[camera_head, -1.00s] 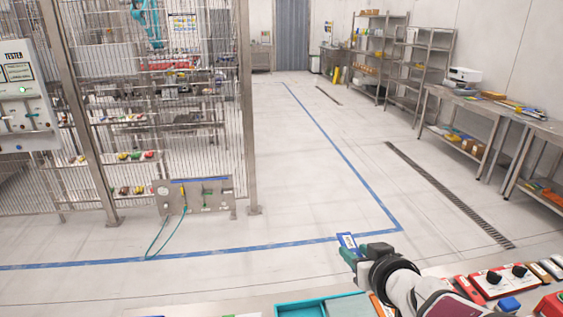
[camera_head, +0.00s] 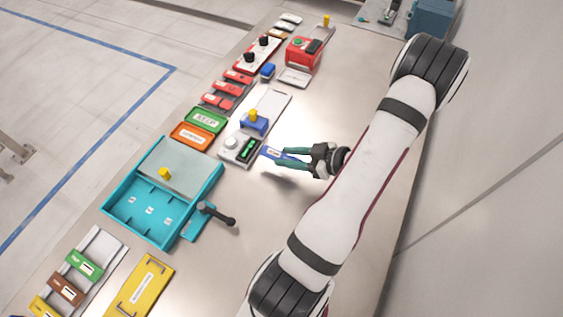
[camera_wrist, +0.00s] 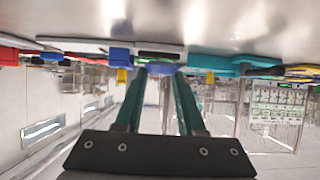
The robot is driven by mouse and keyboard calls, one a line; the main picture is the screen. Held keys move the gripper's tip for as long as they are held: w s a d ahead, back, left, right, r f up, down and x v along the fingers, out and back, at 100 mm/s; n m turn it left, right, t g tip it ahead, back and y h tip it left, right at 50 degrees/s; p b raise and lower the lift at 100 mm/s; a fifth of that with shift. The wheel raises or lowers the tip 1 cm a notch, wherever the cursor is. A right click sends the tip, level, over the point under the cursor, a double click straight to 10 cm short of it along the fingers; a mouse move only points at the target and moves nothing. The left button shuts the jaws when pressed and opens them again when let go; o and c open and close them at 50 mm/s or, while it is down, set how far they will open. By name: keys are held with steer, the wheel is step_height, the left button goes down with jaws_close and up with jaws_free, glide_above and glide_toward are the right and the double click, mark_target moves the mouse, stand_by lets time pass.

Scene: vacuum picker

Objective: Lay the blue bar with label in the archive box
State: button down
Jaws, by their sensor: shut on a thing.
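The blue bar (camera_head: 269,152) with a white label is between the green fingertips of my gripper (camera_head: 283,156), which is shut on it. The bar is held above the metal table, right of the grey device with a green display. In the wrist view the bar (camera_wrist: 163,68) shows end-on and blurred between the fingers. A teal open box (camera_head: 135,238) lies to the left of my gripper, with white labels on its floor and a grey lid (camera_head: 180,165) with a yellow knob across its far part. No readable label confirms it as the archive box.
A dark-handled tool (camera_head: 216,213) lies at the teal box's right side. Beyond it are a green tray (camera_head: 207,120), an orange tray (camera_head: 191,135) and a grey device (camera_head: 241,149). A yellow case (camera_head: 138,287) and a rack of coloured blocks (camera_head: 70,280) are nearer. Bare table lies below my gripper.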

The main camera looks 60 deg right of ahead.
step_height(320, 180, down, 5)
steer(key=shift+r, duration=0.1)
steer(key=c, duration=0.5)
jaws_free()
